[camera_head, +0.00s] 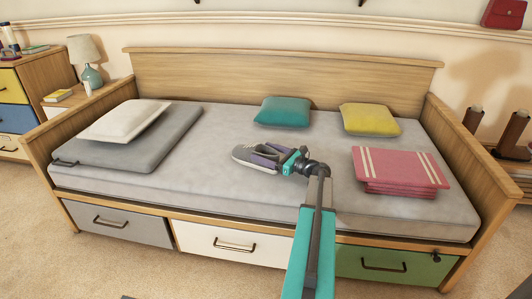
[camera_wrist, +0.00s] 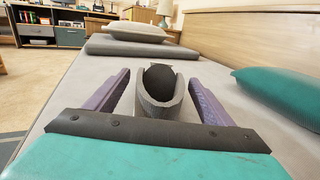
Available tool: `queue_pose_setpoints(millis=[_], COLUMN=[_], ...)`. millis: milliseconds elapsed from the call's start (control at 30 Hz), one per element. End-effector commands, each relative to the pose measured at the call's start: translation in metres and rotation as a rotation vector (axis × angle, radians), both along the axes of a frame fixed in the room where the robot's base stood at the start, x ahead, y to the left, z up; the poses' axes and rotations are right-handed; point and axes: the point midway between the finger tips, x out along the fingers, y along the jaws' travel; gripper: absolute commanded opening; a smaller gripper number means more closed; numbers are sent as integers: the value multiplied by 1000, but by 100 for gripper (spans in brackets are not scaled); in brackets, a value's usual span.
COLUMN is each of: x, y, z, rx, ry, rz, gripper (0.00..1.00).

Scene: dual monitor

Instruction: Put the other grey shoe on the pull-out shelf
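A grey shoe (camera_head: 243,154) lies on the mattress of the daybed (camera_head: 290,53), near its middle. My gripper (camera_head: 264,157) reaches over the mattress from the front right, with its fingers at the heel end of the shoe. In the wrist view the shoe (camera_wrist: 160,108) stands between the two purple fingers of my gripper (camera_wrist: 158,82), heel towards me. The fingers are spread, and narrow gaps show between them and the shoe's sides. I cannot make out a pull-out shelf for certain, nor a second grey shoe.
A grey folded pad (camera_head: 165,147) with a white pillow (camera_head: 123,120) lies left on the mattress. A teal cushion (camera_head: 283,111) and yellow cushion (camera_head: 370,119) lie behind, and folded pink blankets (camera_head: 400,168) to the right. Brown boot-like items (camera_head: 513,132) stand at far right.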

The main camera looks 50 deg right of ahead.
Motion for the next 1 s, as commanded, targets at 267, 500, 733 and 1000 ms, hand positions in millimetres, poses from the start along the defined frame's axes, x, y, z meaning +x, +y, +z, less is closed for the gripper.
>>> queue_pose_setpoints(millis=[267, 500, 733, 1000], x=[0, -22, -57, -97], y=[0, -3, -9, -15], z=[3, 4, 5, 4], rx=[-1, 1, 1, 1], ry=[0, 1, 0, 0], rz=[1, -2, -1, 0], gripper=[76, 76, 76, 76])
